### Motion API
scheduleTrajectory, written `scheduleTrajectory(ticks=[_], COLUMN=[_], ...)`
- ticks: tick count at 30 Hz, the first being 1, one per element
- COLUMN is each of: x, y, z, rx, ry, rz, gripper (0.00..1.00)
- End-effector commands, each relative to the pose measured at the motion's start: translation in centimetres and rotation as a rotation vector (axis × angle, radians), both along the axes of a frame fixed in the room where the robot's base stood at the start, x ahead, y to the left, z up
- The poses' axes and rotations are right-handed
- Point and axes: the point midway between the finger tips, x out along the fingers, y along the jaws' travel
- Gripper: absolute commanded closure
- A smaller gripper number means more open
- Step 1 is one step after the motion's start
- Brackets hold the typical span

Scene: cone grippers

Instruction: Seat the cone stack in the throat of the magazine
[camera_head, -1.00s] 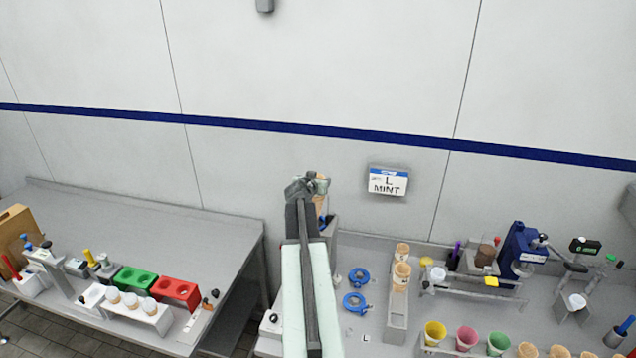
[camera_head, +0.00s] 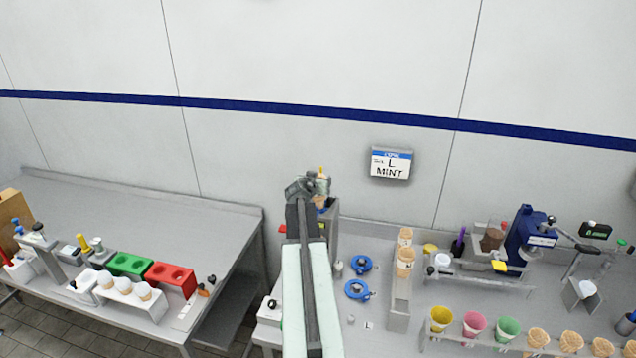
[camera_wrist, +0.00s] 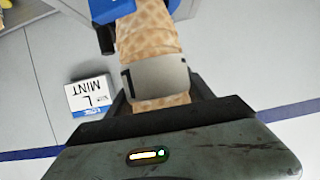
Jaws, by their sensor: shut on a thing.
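My gripper (camera_head: 318,186) is shut on the cone stack (camera_wrist: 150,55), tan waffle cones with a white paper band. In the wrist view the stack runs up between the jaws, and its far end meets or overlaps a blue part (camera_wrist: 105,8) at the top edge. In the head view my gripper is above a grey upright housing (camera_head: 331,228), which looks like the magazine. My arm covers much of it. Its throat is hidden, so I cannot tell whether the stack is inside it.
Two blue rings (camera_head: 357,290) lie on the bench right of my arm. A grey rack (camera_head: 399,310) with upright cones stands beyond them. A wall sign reading "L MINT" (camera_head: 390,164) hangs behind. The left bench (camera_head: 150,210) has free room at its back.

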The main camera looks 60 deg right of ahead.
Motion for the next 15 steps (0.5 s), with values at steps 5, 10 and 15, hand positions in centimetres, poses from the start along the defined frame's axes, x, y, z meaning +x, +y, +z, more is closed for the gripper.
scheduleTrajectory(ticks=[5,10,15], x=[-0.02,-0.03,-0.06], y=[-0.06,-0.07,-0.08], z=[0.06,0.07,0.06], rx=[0.000,0.000,0.000], ry=[0.000,0.000,-0.001], rz=[0.000,0.000,-0.001], gripper=[0.62,0.14,0.14])
